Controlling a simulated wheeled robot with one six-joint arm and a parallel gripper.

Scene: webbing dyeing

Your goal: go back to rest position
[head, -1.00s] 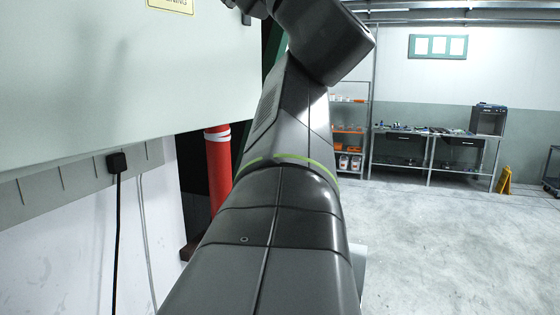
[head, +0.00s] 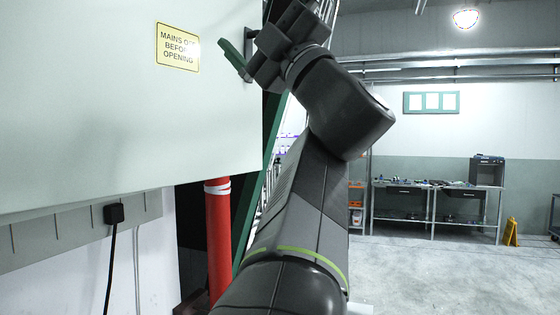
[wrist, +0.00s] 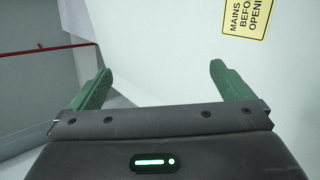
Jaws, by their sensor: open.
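My gripper (wrist: 160,88) shows in the wrist view with its two green fingers spread wide and nothing between them. In the head view my gripper (head: 240,52) is at the upper middle, near the right edge of a large pale cabinet panel (head: 95,110). The same panel (wrist: 195,45) lies ahead of the fingers in the wrist view. I cannot tell whether a finger touches it. My arm reaches up from the bottom middle of the head view and bends left at the top.
A yellow warning sign (head: 178,47) is on the panel. A red post (head: 218,240) stands below, beside a green frame. A black plug (head: 114,213) and cable hang at left. Workbenches (head: 435,187) and a yellow floor sign (head: 510,232) stand far right. The floor (head: 440,275) before them is clear.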

